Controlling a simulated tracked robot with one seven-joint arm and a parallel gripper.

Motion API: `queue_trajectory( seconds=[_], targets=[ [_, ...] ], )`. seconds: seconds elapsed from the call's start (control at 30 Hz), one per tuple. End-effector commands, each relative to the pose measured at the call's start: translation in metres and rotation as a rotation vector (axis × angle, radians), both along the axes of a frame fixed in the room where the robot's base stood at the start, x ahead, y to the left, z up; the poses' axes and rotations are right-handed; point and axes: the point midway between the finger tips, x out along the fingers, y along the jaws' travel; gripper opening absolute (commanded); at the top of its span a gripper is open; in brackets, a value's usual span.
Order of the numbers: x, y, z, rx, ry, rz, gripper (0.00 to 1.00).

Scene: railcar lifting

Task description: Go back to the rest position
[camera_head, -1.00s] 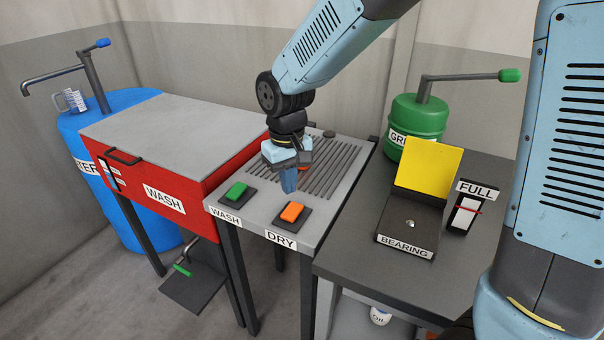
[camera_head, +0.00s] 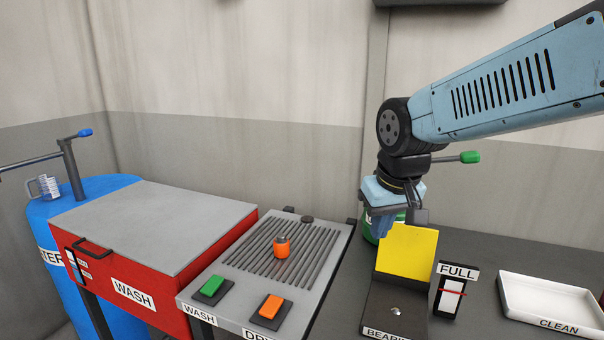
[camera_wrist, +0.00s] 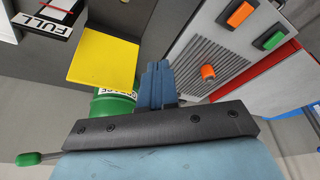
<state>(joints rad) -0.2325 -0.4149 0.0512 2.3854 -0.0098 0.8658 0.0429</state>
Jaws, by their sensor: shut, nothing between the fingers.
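My gripper (camera_head: 384,222) is shut and empty in the head view. It hangs in the air behind the yellow plate (camera_head: 407,250) of the bearing station and in front of the green drum (camera_head: 369,229), which it partly hides. In the wrist view, my gripper's shut blue fingers (camera_wrist: 156,82) show in the middle, with the green drum (camera_wrist: 112,107) at their left. An orange part (camera_head: 282,247) stands upright on the slotted grey drying surface (camera_head: 330,240), well to the left of my gripper.
The red wash box (camera_head: 150,235) and blue water barrel (camera_head: 95,320) are at the left. Green (camera_head: 211,285) and orange (camera_head: 270,307) buttons sit at the slotted table's front. The FULL gauge (camera_head: 450,298) and white CLEAN tray (camera_head: 548,288) stand at the right.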

Motion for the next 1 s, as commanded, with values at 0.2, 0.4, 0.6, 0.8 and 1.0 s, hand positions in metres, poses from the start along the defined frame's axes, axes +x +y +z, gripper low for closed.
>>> queue_trajectory(
  seconds=[0.2, 0.4, 0.6, 0.8, 1.0],
  targets=[
    [-0.034, -0.048, 0.020, 0.022, -0.086, -0.113, 0.00],
    [-0.063, -0.077, 0.029, 0.034, -0.150, -0.198, 0.00],
    [-0.078, -0.089, 0.032, 0.038, -0.181, -0.236, 0.00],
    [-0.080, -0.091, 0.032, 0.039, -0.183, -0.241, 0.00],
    [-0.080, -0.091, 0.032, 0.039, -0.183, -0.240, 0.00]
  ],
)
